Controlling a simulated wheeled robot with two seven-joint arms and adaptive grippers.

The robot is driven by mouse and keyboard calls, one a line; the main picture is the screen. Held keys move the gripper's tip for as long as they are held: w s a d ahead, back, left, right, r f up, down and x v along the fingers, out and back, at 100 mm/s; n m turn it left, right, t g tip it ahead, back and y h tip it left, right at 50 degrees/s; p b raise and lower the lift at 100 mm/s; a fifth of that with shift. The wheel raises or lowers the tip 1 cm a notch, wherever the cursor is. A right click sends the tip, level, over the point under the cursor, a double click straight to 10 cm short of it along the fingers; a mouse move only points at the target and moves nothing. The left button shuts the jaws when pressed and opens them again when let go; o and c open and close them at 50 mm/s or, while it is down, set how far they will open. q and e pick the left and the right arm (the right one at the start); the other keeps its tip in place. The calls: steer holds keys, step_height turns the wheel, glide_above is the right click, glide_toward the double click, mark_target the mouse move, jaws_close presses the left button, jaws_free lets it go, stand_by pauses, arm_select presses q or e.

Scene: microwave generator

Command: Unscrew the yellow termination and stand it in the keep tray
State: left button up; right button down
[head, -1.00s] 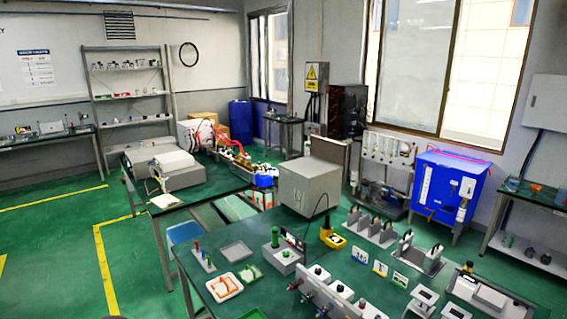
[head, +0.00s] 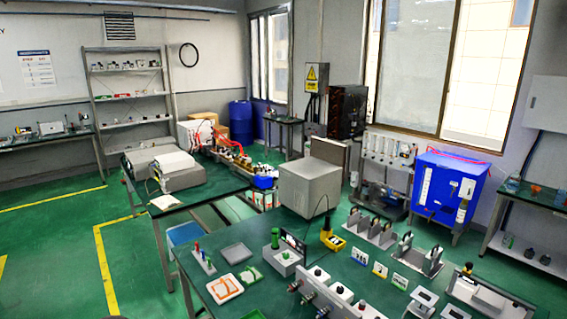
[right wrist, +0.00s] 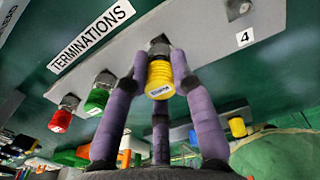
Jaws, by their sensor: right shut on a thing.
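In the right wrist view, a ribbed yellow termination (right wrist: 160,82) with a small white label sits at a metal connector (right wrist: 159,43) on a grey panel (right wrist: 200,35). The purple fingers of my right gripper (right wrist: 158,68) are closed around it. I cannot tell whether its thread is still engaged. No gripper shows in the head view. There, a grey tray (head: 236,253) and a white tray (head: 225,289) with an orange outline lie on the bench. I cannot tell which is the keep tray.
A green cap (right wrist: 97,99) and a red cap (right wrist: 62,119) sit left of my fingers; another yellow part (right wrist: 237,127) is at the right. In the head view, a rack (head: 203,262) and a grey box (head: 310,187) stand on the bench.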

steer(key=shift+r+p, duration=1.7)
steer(key=shift+r, duration=0.75)
steer(key=shift+a, duration=0.1)
